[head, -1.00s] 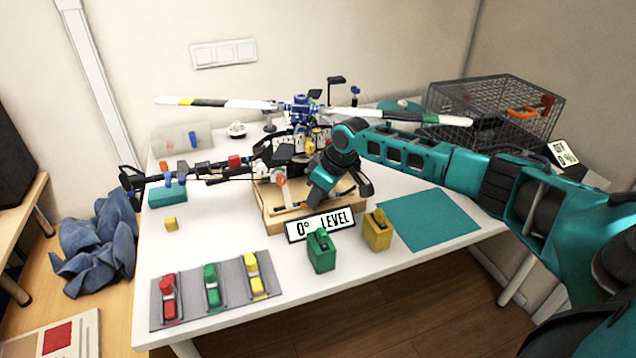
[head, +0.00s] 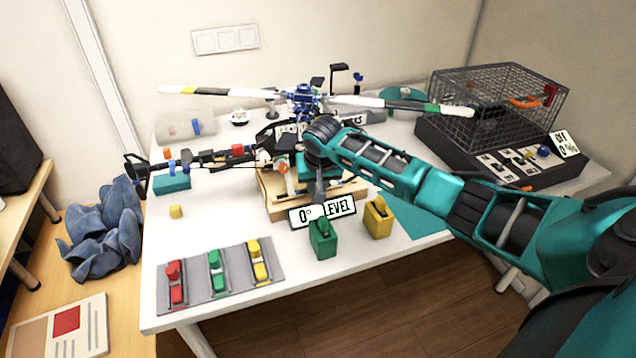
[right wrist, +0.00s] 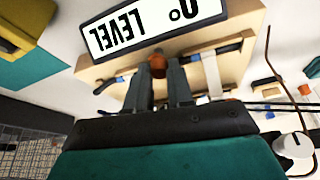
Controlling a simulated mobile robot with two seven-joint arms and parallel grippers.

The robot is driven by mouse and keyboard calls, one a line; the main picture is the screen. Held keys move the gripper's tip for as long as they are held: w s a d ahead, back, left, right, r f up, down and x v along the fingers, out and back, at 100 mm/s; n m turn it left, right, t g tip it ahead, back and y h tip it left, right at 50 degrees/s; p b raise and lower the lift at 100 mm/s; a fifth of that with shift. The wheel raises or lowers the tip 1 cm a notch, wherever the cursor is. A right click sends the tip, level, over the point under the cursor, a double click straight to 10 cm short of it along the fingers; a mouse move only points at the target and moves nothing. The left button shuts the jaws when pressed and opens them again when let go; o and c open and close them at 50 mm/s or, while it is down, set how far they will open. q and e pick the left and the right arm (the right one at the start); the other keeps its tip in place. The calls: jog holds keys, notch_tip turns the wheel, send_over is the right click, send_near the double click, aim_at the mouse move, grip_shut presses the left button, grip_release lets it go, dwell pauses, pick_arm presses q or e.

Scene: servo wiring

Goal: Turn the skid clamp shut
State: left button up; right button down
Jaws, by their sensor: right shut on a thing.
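The model helicopter (head: 303,97) stands on a wooden stand (head: 268,190) behind the "0° LEVEL" sign (head: 336,208). My right gripper (head: 319,203) reaches down at the front of the stand, hiding part of the sign. In the right wrist view my right gripper (right wrist: 160,74) is shut on the orange-brown knob of a skid clamp (right wrist: 158,64), at the edge of the wooden stand. The knob is hidden in the head view. Another orange part (head: 282,167) shows to the left, by the helicopter's side. My left gripper is not in view.
Green (head: 322,240) and yellow (head: 377,218) blocks stand in front of the sign. A grey tray (head: 200,293) with red, green and yellow pieces lies at front left. A wire basket (head: 490,105) stands at back right. The table's left middle is mostly clear.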

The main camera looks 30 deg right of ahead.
jog(key=shift+m+h, duration=0.3)
jog(key=shift+m, duration=0.3)
jog(key=shift+r, duration=0.1)
jog(key=c, duration=1.3)
grip_release()
jog(key=shift+o, duration=0.2)
